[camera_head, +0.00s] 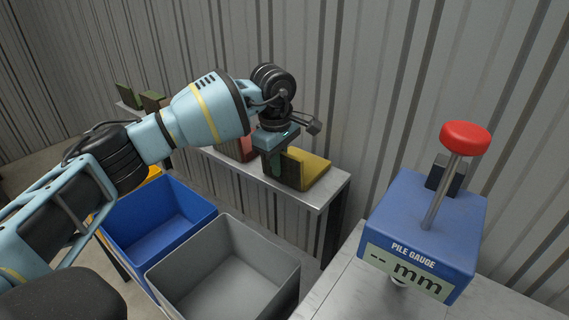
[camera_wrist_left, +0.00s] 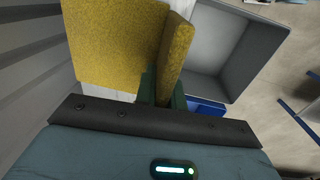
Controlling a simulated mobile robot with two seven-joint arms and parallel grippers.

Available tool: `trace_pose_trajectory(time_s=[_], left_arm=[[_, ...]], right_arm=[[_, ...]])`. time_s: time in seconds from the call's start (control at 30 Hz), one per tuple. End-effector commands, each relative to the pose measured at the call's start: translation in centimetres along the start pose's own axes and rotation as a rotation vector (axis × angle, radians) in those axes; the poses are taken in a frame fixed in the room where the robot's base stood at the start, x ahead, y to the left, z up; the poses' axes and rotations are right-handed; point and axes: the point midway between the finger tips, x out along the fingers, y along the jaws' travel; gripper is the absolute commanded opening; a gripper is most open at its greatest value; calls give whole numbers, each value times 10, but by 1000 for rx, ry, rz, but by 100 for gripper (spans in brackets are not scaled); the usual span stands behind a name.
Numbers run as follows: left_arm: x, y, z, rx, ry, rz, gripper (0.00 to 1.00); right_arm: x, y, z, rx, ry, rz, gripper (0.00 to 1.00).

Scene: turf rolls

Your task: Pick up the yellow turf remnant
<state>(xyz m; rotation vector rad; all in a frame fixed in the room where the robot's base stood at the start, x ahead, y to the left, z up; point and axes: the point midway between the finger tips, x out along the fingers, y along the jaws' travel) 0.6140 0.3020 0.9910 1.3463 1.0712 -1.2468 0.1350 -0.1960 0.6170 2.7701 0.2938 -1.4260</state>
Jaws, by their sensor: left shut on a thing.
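The yellow turf remnant (camera_head: 316,172) is an L-shaped piece with a flat part and an upright flap. It is at the near right end of the metal shelf and looks to rest on it. My left gripper (camera_head: 277,166) points down over it and is shut on the upright flap. In the left wrist view the yellow turf remnant (camera_wrist_left: 112,42) fills the upper middle, and the green fingers of my left gripper (camera_wrist_left: 161,92) are on either side of its flap, partly hidden by it. My right gripper is out of view.
The metal shelf (camera_head: 318,197) runs along a corrugated wall. A reddish piece (camera_head: 238,149) and green pieces (camera_head: 130,96) stand farther along it. A blue bin (camera_head: 150,245) and a grey bin (camera_head: 222,265) stand in front. A blue pile gauge (camera_head: 425,225) with a red knob is at right.

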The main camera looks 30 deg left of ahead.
Motion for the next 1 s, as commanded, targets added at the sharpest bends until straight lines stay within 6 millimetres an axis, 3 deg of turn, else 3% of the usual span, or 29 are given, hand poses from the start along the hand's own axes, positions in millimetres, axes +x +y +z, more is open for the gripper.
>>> trace_pose_trajectory(time_s=[0.33,1.0], left_arm=[[-35,2,2,2,-1,1,0],[-50,-75,92,5,-1,1,0]], right_arm=[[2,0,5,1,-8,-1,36],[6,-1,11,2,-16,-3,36]])
